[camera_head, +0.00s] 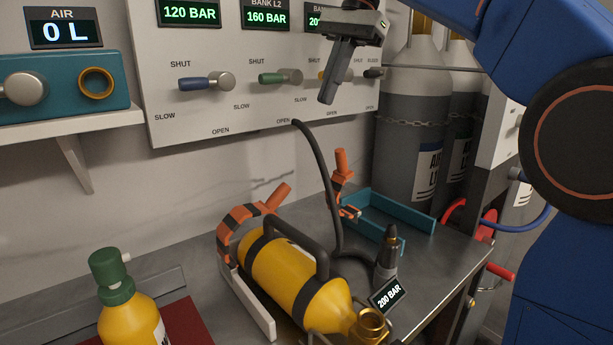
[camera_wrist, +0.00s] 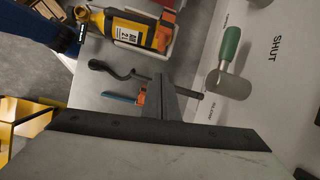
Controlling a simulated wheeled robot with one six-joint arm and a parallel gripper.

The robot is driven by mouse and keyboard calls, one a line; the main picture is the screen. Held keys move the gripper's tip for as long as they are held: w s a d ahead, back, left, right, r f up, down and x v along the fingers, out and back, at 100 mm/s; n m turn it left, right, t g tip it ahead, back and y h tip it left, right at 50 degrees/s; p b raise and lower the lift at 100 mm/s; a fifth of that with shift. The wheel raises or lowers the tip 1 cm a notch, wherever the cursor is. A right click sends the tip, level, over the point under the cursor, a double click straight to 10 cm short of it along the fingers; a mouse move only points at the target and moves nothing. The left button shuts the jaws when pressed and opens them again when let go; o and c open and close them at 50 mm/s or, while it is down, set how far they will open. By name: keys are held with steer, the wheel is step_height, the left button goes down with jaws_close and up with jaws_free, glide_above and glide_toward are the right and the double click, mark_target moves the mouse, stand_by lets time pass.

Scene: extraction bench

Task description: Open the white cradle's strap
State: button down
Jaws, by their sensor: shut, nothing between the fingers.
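The white cradle (camera_head: 252,308) stands on the bench and holds a yellow cylinder (camera_head: 290,270) with black bands and a black handle. Its orange-and-black striped strap (camera_head: 240,222) arches up along the cylinder's far side, with an orange lever (camera_head: 278,196) at its upper end. I cannot tell how the strap's end is fastened. The cylinder (camera_wrist: 128,32) and some orange of the strap (camera_wrist: 166,20) also show at the top of the wrist view. My gripper (camera_head: 327,98) is shut and empty, high above and behind the cradle, in front of the valve panel, apart from the strap.
A valve panel (camera_head: 190,115) with several levers is on the wall. A black hose (camera_head: 325,180) hangs to a connector (camera_head: 386,262) tagged 200 BAR. A teal cradle (camera_head: 405,212) with an orange strap stands behind. A yellow bottle (camera_head: 133,315) with a green top is front left.

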steer(key=x, duration=1.9)
steer(key=shift+a+f, duration=0.15)
steer(key=shift+f, duration=0.15)
steer(key=shift+s, duration=0.1)
steer(key=shift+t+h, duration=0.4)
steer(key=shift+h, duration=0.2)
steer(key=shift+s+a+r, duration=0.55)
steer(key=shift+a+r, duration=0.3)
steer(key=shift+r, duration=0.1)
steer(key=shift+s+a+r, duration=0.6)
steer(key=shift+a+r, duration=0.2)
steer(key=shift+r, duration=0.1)
step_height(320, 180, down, 2)
steer(key=w+d, duration=0.2)
steer(key=y, duration=0.1)
glide_toward(280, 186)
steer(key=w+d+r, duration=0.4)
steer(key=d+r, duration=0.2)
steer(key=r, duration=0.3)
steer(key=shift+w+d+g, duration=0.3)
steer(key=shift+d+g, duration=0.1)
